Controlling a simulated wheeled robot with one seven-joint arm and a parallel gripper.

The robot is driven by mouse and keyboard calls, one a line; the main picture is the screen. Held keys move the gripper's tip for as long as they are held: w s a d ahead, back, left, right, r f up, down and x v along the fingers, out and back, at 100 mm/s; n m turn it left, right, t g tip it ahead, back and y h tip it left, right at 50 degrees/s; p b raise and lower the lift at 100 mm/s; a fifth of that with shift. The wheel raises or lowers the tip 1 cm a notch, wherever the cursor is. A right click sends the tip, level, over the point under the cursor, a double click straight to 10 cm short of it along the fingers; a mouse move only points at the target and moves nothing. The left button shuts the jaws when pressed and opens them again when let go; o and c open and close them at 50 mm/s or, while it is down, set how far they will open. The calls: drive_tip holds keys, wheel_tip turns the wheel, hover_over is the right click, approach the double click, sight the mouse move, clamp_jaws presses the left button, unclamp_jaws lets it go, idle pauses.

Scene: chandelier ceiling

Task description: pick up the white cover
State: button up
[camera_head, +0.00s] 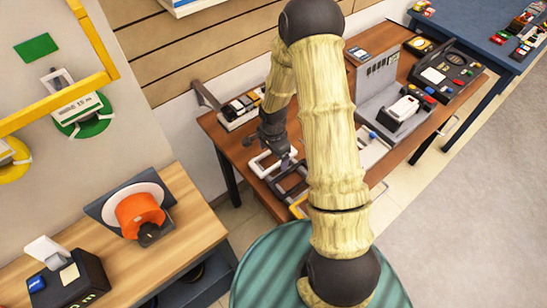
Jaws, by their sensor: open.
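My gripper (282,153) points down over the brown table, at the end of my bamboo-textured arm. It is open, with its dark fingers close to a white rectangular frame (257,166), which lies on the table. I cannot tell whether they touch. Several white pieces show, and I cannot tell which is the white cover. A white block-like piece (403,109) rests on the grey stand right of my arm. A white upright panel (45,250) stands on a black box at the lower left. My arm hides the middle of the brown table.
The brown table (227,141) also holds a dark frame (291,182), a rack of small items (241,107) and a black panel with coloured buttons (446,72). A light wooden table (185,205) carries an orange device (138,212). Open floor (470,190) lies to the right.

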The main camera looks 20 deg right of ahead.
drive_tip(key=c, duration=1.1)
drive_tip(key=shift+o, duration=0.2)
drive_tip(key=shift+w+r, duration=0.1)
wheel_tip(320, 180, up, 10)
drive_tip(key=shift+b, duration=0.45)
